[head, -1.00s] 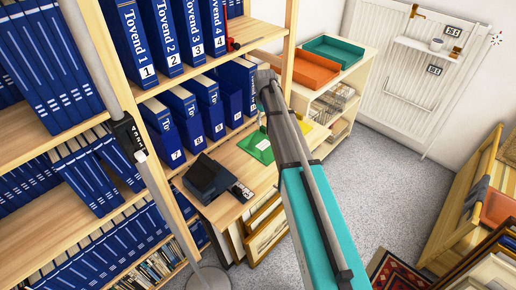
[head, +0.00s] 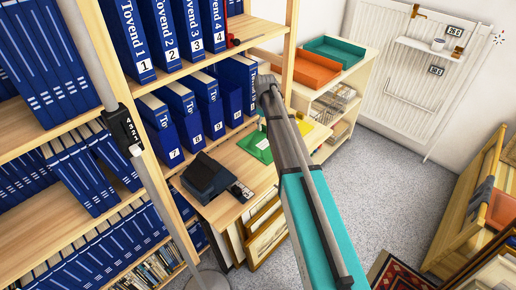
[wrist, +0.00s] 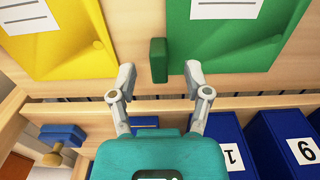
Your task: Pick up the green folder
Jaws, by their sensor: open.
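The green folder (head: 254,143) lies flat on the wooden desk in the head view, left of my arm. It has a white label. In the wrist view the green folder (wrist: 218,45) is at the upper right, partly cut off by the frame. My gripper (wrist: 160,78) is open and empty, below and left of the folder there. A small dark green block (wrist: 158,60) shows just ahead of the gap between the fingertips; I cannot tell whether it belongs to the folder. In the head view my arm hides the fingertips.
A yellow folder (wrist: 65,45) lies left of the green one in the wrist view. Blue binders (head: 205,105) fill the shelves beside the desk. A dark box (head: 205,178) sits near the desk's front edge. Orange (head: 312,66) and green trays (head: 333,50) stand behind.

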